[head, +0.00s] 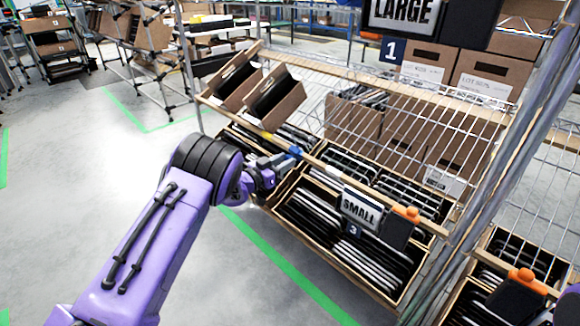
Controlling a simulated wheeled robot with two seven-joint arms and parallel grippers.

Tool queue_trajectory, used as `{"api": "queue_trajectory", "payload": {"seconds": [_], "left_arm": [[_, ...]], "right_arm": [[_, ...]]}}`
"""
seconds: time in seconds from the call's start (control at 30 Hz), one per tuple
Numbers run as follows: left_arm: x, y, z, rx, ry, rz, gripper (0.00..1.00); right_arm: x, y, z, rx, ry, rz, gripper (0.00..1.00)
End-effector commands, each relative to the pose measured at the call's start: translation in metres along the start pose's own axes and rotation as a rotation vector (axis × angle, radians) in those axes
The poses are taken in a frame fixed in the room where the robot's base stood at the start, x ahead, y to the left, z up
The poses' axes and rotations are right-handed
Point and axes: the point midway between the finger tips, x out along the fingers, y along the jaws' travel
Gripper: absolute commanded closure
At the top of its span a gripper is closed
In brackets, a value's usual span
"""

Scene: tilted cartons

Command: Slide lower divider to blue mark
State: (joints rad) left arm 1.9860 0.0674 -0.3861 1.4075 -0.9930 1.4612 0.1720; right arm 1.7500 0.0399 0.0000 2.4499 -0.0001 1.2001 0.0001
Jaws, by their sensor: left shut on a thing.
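My left gripper (281,161) reaches in from the left to the front wooden rail of the shelf. It is shut on what looks like the lower divider, which is mostly hidden by the fingers. The blue mark (295,151) is on the rail right by the fingertips. A yellow mark (267,135) is on the same rail, up and left of the gripper. I cannot tell whether the divider is in line with the blue mark. A bit of purple (569,307) at the bottom right corner looks like my right arm; its gripper is out of view.
Tilted cartons (283,100) stand on the upper shelf at left. Lower cartons with dark, thin items (340,238) sit under the rail. A "SMALL" sign (358,207) and an orange-topped black device (402,228) hang at the front. Clear floor (60,200) lies at left.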

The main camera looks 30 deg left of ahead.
Motion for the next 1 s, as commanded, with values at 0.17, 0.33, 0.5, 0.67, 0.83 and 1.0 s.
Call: {"api": "queue_trajectory", "payload": {"seconds": [0.17,0.33,0.5,0.67,0.83,1.0], "left_arm": [[0.001,0.001,0.001,0.0,-0.003,0.001,1.0],[0.002,0.003,0.001,0.0,-0.003,0.003,0.39],[0.002,0.003,0.001,0.0,-0.003,0.003,0.39],[-0.013,0.001,0.0,0.0,-0.006,0.0,0.39],[-0.054,0.001,-0.001,-0.002,-0.006,-0.002,0.39],[-0.089,0.001,0.0,-0.001,-0.005,-0.001,0.39]], "right_arm": [[0.0,0.0,0.0,0.0,0.0,0.0,0.57],[0.0,0.0,0.0,0.0,0.0,0.0,0.57],[0.0,0.0,0.0,0.0,0.0,0.0,0.57],[-0.004,0.0,-0.002,0.0,0.0,0.0,0.57],[-0.012,0.001,-0.005,0.0,0.0,0.0,0.57],[-0.016,0.002,-0.006,0.0,0.0,0.0,0.57]]}}
